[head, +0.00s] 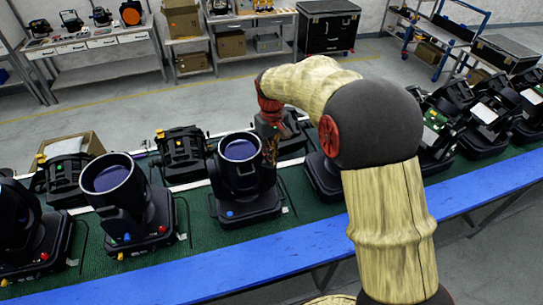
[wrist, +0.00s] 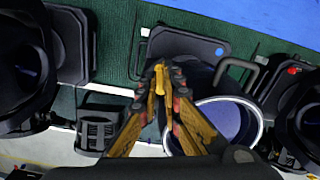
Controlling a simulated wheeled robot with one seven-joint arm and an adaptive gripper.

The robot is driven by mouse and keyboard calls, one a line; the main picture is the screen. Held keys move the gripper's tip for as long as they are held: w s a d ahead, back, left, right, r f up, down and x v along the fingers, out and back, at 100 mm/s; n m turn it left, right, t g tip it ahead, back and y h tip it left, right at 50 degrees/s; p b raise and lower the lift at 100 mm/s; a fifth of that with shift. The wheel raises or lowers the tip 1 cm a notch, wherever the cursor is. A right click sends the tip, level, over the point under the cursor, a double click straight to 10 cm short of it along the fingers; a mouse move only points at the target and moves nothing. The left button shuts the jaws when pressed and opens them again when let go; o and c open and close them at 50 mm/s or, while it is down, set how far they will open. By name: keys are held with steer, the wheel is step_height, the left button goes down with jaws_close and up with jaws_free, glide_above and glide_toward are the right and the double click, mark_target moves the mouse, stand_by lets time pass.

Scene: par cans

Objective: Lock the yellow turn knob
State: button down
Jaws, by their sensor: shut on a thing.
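The yellow turn knob (wrist: 159,79) shows in the wrist view between my fingertips. My gripper (wrist: 162,92) is shut on it, with one finger on each side. The knob is at the side of a black par can (wrist: 202,73) with a round bluish lens (wrist: 230,118). In the head view, my gripper (head: 271,148) reaches down at the right side of this par can (head: 240,178), whose lens faces up. The knob cannot be made out in the head view, and its turn angle is unclear.
Several similar black lights line the green bench top (head: 190,222), close on both sides of my gripper. A blue strip (head: 250,268) runs along the bench's near edge. Shelves, boxes and a black case (head: 328,27) stand at the back, across open floor.

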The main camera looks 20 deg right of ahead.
steer(key=n, duration=0.4)
steer(key=shift+n, duration=0.3)
steer(key=shift+n+b, duration=0.3)
steer(key=shift+n, duration=1.4)
steer(key=c, duration=2.3)
jaws_free()
steer(key=shift+r, duration=0.1)
step_height(320, 180, up, 12)
steer(key=shift+f, duration=0.1)
steer(key=shift+w, duration=0.1)
